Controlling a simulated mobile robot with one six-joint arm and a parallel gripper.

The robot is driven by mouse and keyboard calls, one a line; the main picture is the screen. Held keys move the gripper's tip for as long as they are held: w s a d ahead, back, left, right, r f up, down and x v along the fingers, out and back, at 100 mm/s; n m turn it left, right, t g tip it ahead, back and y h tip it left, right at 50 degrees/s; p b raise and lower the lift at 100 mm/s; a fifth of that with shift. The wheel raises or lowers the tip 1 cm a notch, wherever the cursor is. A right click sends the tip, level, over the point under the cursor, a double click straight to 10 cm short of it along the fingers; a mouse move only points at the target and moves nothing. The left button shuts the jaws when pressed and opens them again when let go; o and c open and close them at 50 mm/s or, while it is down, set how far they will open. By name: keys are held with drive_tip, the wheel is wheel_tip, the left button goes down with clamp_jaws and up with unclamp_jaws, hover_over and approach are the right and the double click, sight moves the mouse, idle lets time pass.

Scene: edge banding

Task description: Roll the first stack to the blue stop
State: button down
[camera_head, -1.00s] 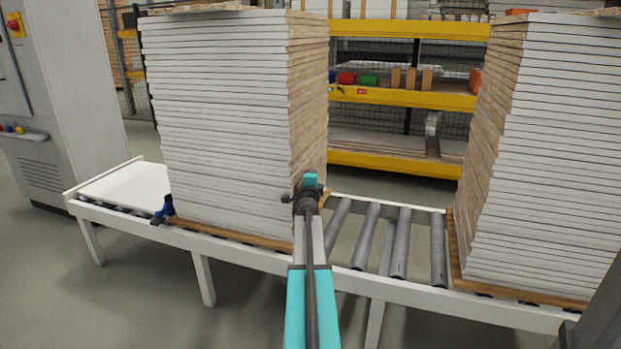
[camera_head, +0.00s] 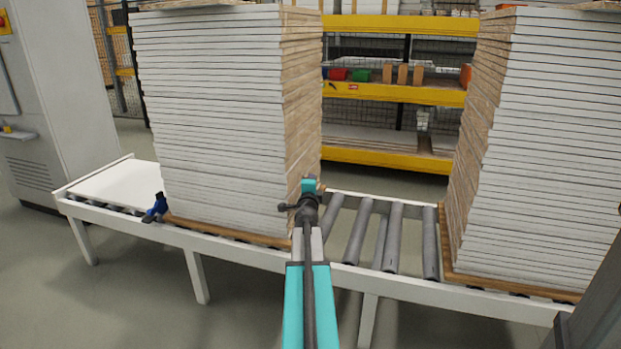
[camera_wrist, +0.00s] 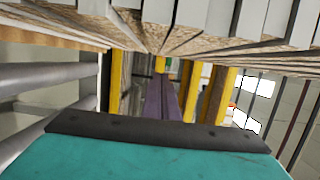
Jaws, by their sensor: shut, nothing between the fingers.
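The first stack (camera_head: 210,120), a tall pile of white-faced boards with brown edges, stands upright on a thin brown base board (camera_head: 225,230) on the roller conveyor. The blue stop (camera_head: 156,207) is on the conveyor's near rail, by the stack's lower left corner. Whether they touch is unclear. My gripper (camera_head: 309,187), with a teal tip, is shut and empty by the stack's lower right edge. Contact cannot be told. In the wrist view board edges (camera_wrist: 200,25) fill the top, close by. The fingertips are not clear there.
A second stack (camera_head: 550,140) stands on the conveyor at right. Bare grey rollers (camera_head: 392,237) lie between the stacks. The near white rail (camera_head: 350,278) runs below my gripper. A white plate (camera_head: 120,182) covers the left end. Yellow shelves (camera_head: 395,93) and a grey cabinet (camera_head: 60,100) stand behind.

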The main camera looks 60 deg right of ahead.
drive_tip(key=shift+v, duration=1.55)
drive_tip(key=shift+a, duration=0.1)
